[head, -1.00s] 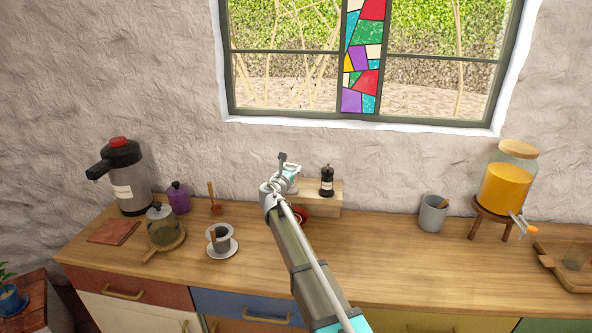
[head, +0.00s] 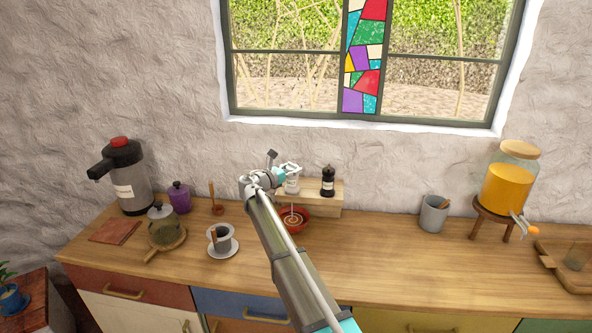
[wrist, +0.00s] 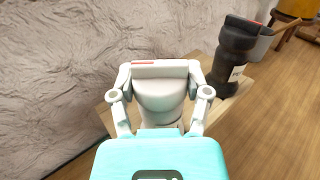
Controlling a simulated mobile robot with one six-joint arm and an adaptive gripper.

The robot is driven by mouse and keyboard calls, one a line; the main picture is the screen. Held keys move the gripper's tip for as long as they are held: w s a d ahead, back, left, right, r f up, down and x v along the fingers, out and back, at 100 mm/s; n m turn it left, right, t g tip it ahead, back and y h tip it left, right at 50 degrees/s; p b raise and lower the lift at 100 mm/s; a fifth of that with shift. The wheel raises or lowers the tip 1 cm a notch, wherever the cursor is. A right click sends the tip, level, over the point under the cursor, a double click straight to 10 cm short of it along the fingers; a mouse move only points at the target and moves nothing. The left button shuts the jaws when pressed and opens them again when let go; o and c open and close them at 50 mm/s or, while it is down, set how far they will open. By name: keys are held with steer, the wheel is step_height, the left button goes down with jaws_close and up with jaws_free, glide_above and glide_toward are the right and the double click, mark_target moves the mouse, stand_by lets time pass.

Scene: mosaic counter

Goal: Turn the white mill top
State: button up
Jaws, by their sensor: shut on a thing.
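The white mill (head: 292,187) stands upright on the wooden riser, left of the black mill, with my gripper (head: 290,170) at its top. In the wrist view the white mill (wrist: 160,100) fills the space between the two fingers. My gripper (wrist: 160,72) is shut on its top, with one finger on each side. The mill's lower part is mostly hidden behind the gripper in the wrist view.
The black mill (head: 328,182) stands close to the right on the wooden riser (head: 322,207). A red bowl (head: 294,221) sits in front of the riser. The rough wall is behind.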

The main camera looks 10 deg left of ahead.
steer(key=o, duration=1.2)
steer(key=shift+s, duration=0.1)
steer(key=shift+v, duration=5.95)
